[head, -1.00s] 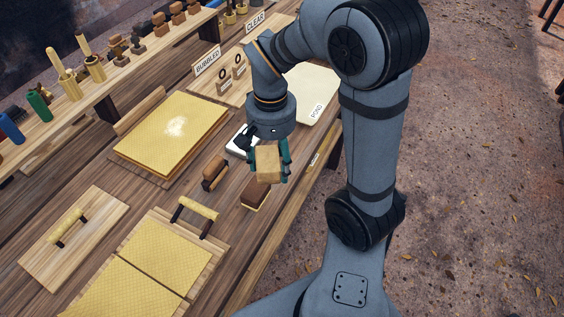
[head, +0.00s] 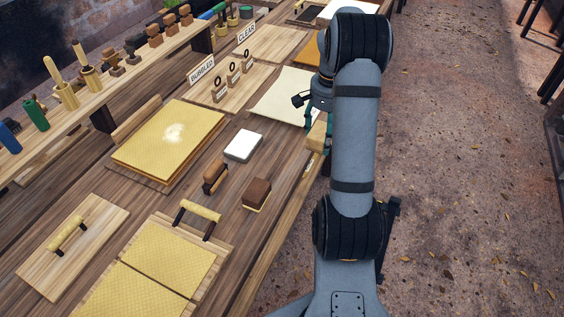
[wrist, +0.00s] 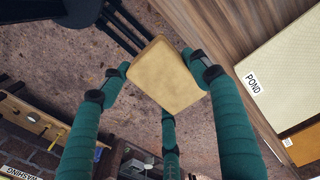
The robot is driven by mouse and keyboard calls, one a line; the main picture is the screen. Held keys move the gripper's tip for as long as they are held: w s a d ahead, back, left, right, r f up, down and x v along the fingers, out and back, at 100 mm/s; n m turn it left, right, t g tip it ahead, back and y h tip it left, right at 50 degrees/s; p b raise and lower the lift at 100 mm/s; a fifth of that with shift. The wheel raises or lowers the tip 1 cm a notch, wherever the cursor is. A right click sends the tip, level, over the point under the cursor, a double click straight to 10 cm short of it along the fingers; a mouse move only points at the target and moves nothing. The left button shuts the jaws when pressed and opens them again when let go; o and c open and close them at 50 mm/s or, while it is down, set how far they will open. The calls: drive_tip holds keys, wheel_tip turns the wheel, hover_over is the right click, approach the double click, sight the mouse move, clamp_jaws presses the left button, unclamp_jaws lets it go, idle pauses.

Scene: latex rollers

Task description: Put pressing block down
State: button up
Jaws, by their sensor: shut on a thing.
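The pressing block appears to be the tan wooden block (wrist: 168,77) in the wrist view, held between the green fingers of my gripper (wrist: 165,85). In the head view, the block (head: 316,137) shows only in part, beside my arm at the table's right edge. My gripper (head: 311,121) is mostly hidden behind my arm there. In the wrist view, brown ground lies behind the block, so it is held in the air off the table edge.
The wooden table (head: 225,225) carries a POND sheet (head: 285,97), a white block (head: 243,145), a brown-and-yellow block (head: 257,194), a small roller (head: 215,177) and a stack of yellow sheets (head: 170,138). Bare wood lies between them. BUBBLED (head: 202,69) and CLEAR (head: 246,32) signs stand behind.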

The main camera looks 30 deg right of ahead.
drive_tip(key=shift+w+a+f, duration=0.2)
drive_tip(key=shift+a, duration=0.05)
drive_tip(key=p, duration=0.3)
hover_over(285, 162)
wheel_tip(285, 162, down, 6)
drive_tip(key=shift+f, duration=0.35)
wheel_tip(285, 162, down, 3)
drive_tip(key=shift+a+f+p, duration=0.1)
drive_tip(key=shift+f+p, duration=0.05)
drive_tip(key=shift+p, duration=0.65)
drive_tip(key=shift+f, duration=0.3)
drive_tip(key=shift+f, duration=0.15)
drive_tip(key=o, duration=1.3)
